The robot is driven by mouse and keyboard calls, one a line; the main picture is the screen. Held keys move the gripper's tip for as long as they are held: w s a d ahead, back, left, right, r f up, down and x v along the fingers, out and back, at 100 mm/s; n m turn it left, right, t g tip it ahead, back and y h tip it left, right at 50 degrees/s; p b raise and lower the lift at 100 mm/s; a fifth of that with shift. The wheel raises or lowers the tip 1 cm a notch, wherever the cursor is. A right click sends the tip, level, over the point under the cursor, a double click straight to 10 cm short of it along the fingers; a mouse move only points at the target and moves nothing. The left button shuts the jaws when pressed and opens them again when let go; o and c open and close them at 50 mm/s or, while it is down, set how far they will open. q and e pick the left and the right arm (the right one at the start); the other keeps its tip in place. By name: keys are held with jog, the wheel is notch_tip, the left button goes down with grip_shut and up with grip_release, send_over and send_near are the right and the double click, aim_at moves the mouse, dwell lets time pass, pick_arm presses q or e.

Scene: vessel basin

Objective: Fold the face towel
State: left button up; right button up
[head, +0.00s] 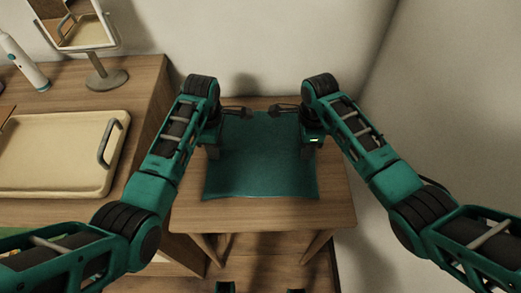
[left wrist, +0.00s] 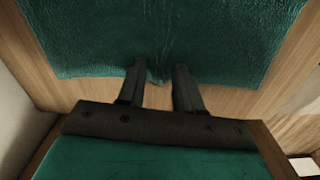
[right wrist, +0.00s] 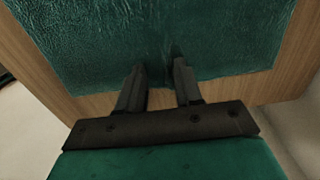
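The dark green face towel (head: 262,160) lies spread nearly flat on the small wooden table. My left gripper (head: 213,153) is at the middle of its left edge, my right gripper (head: 308,153) at the middle of its right edge. In the left wrist view, the towel (left wrist: 160,30) puckers between the fingertips (left wrist: 160,70); the gripper looks shut on a bunch of its edge. In the right wrist view, the towel (right wrist: 150,30) creases between the fingertips (right wrist: 160,68) in the same way. The exact contact is dark and partly hidden by the fingers.
The small table (head: 190,215) has a narrow bare border around the towel. A taller wooden counter (head: 140,75) on the left holds a cream tray (head: 55,150), a mirror stand (head: 105,78) and an electric toothbrush (head: 25,62). Walls stand behind and to the right.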

pick_arm(q)
jog(key=shift+s+f, duration=0.1)
grip_shut()
pick_arm(e)
jog(key=shift+s+f, duration=0.1)
grip_shut()
